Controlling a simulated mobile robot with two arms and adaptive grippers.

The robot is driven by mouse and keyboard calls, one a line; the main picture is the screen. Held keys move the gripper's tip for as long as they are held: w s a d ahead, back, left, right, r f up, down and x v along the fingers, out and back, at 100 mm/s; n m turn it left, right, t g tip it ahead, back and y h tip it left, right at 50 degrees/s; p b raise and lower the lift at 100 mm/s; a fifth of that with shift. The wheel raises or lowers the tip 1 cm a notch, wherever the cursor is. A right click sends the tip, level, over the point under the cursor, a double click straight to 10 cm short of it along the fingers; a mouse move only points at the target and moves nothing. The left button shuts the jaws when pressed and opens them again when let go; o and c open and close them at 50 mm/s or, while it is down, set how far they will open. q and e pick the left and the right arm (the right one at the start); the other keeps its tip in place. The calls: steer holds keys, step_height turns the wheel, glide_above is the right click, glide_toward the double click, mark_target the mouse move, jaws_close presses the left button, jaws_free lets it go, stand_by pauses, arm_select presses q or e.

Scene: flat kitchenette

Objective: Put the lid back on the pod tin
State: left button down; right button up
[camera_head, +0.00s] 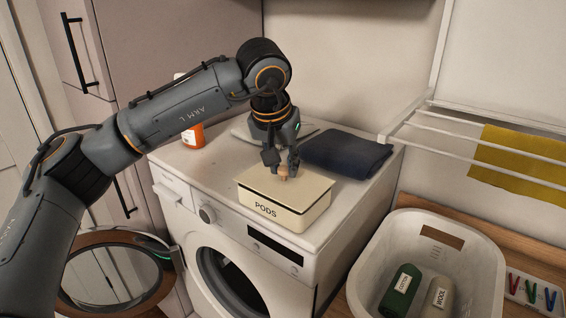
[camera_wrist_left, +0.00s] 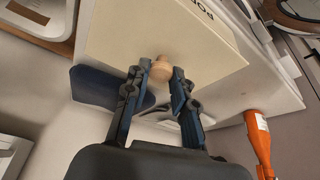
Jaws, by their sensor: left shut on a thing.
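The cream pod tin (camera_head: 265,209), marked PODS, stands on top of the washing machine near its front edge. Its flat cream lid (camera_head: 255,182) lies over the tin's opening, roughly in line with its walls. I cannot tell whether it is fully seated. My left gripper (camera_head: 283,174) points down from above and is shut on the lid's small wooden knob. In the left wrist view the knob (camera_wrist_left: 161,69) shows between the fingertips, with the lid (camera_wrist_left: 130,35) behind it. The tin's inside is hidden. My right gripper is not in view.
A folded dark blue towel (camera_head: 346,153) lies behind the tin, and an orange bottle (camera_head: 193,135) stands at the back left. The washing machine's round door (camera_head: 115,275) hangs open.

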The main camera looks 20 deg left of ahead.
arm_select(q)
steer(key=shift+f+b, duration=0.35)
steer(key=shift+f, duration=0.15)
stand_by(0.3)
steer(key=c, duration=1.1)
jaws_free()
steer(key=shift+o, duration=0.4)
